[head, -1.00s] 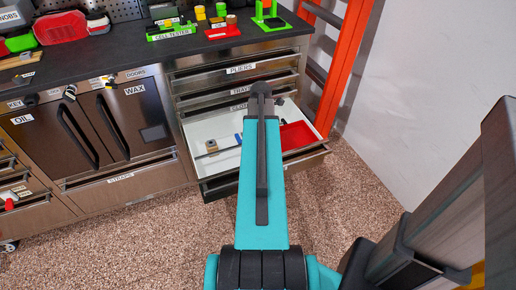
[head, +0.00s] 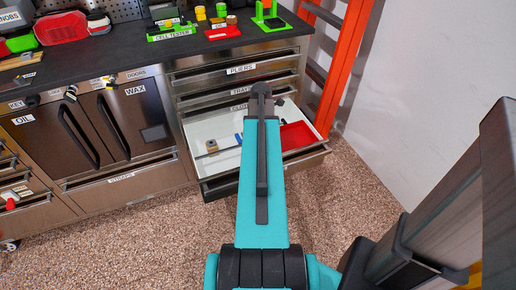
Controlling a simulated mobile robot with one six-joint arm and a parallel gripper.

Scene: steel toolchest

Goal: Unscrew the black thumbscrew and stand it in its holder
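I cannot make out the black thumbscrew in the head view, and I cannot tell which thing is its holder. A green stand (head: 273,20) with a dark part stands at the right end of the dark countertop. A green tray labelled CELL TESTER (head: 171,33) and a red tray (head: 223,33) sit to its left. My teal arm link reaches forward over the open drawer (head: 218,164).
The open drawer holds a small grey-brown block (head: 211,146), a blue item (head: 238,138) and a red bin (head: 297,135). Steel drawers and doors (head: 139,118) fill the left. An orange ladder-like frame (head: 345,65) stands right of the chest. The speckled floor (head: 150,235) in front is clear.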

